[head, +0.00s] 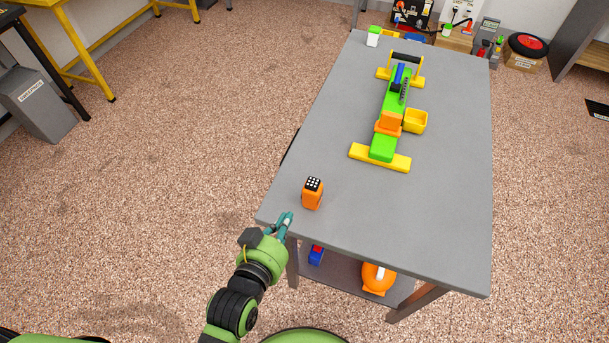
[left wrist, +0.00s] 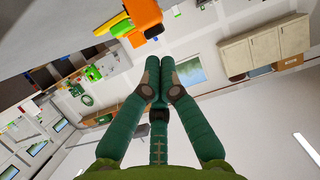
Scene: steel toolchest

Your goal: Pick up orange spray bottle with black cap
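The orange spray bottle with its black cap (head: 312,194) stands upright on the grey table (head: 330,150), near the near left corner. White dots show on the cap. In the left wrist view the orange bottle (left wrist: 145,14) is at the top, upside down. My left gripper (head: 286,219), with teal fingers, is at the table's near left edge, to the lower left of the bottle and apart from it. Its fingertips (left wrist: 160,64) are together with nothing seen between them. My right gripper is not in view.
A green, orange and yellow assembly (head: 384,146) with a yellow bin (head: 415,121) stands mid-table. A white and green container (head: 373,37) is at the far left corner. An orange object (head: 378,278) and a blue one (head: 316,256) sit on the lower shelf. The table's right side is clear.

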